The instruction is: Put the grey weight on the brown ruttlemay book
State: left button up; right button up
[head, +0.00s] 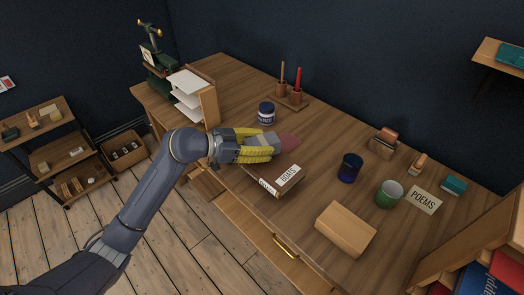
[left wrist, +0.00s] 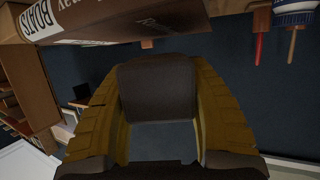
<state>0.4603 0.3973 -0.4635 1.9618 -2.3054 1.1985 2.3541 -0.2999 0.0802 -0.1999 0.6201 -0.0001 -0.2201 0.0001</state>
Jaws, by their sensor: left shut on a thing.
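My left gripper (head: 268,146), with yellow fingers, is shut on the grey weight (head: 264,141). In the left wrist view the dark grey weight (left wrist: 158,88) sits between the two yellow fingers. The brown book (head: 264,175) lies flat near the desk's front edge, just below the gripper in the head view, with a white BOATS label on it. In the left wrist view the book (left wrist: 120,22) fills the top edge, with part of its spine lettering showing. The gripper hides part of the book's far side. The gap between weight and book cannot be judged. My right gripper is not in view.
A dark blue jar (head: 266,113), candle stand (head: 293,101) and paper tray (head: 208,103) stand behind. A blue cup (head: 350,168), green mug (head: 389,194) and wooden block (head: 345,230) are to the right.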

pick_arm(q)
jog(key=shift+f, duration=1.25)
jog(key=shift+f, duration=0.1)
jog(key=o, duration=1.5)
jog(key=shift+f, duration=0.15)
jog(key=shift+a+r, duration=0.2)
jog(key=v, duration=1.1)
jog(key=shift+s+a+r, duration=0.15)
jog(key=shift+s+a, duration=0.05)
jog(key=shift+s, duration=0.1)
